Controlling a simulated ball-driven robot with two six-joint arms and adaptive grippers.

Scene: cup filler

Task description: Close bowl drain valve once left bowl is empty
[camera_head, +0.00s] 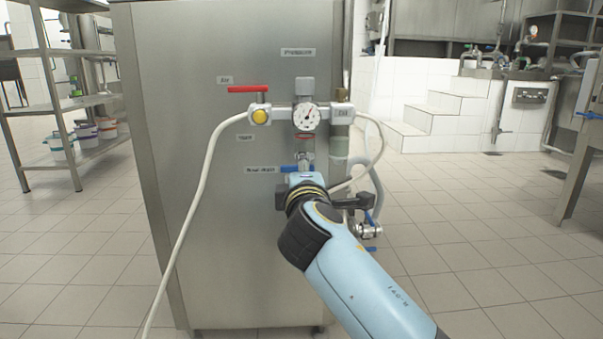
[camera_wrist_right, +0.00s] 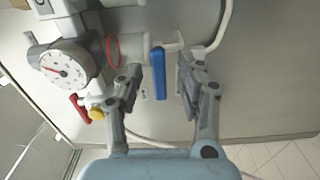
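The blue bowl drain valve lever (camera_head: 292,169) sits below the pressure gauge on the steel cabinet, beside a small label that seems to read "Bowl drain". It also shows in the right wrist view as a blue handle (camera_wrist_right: 158,74). My right gripper (camera_wrist_right: 160,80) is open, with one finger on each side of this handle. The handle appears nearer the left finger in that picture, and I cannot tell whether they touch. In the head view my right arm hides part of the valve area. My left gripper is not in view. No bowl can be made out.
A pressure gauge (camera_head: 306,117), a red air lever (camera_head: 249,89) and a yellow knob (camera_head: 260,116) sit above the blue lever. A white hose (camera_head: 195,190) hangs down the cabinet front (camera_head: 220,260). More blue-handled fittings (camera_head: 370,218) are partly behind my right arm.

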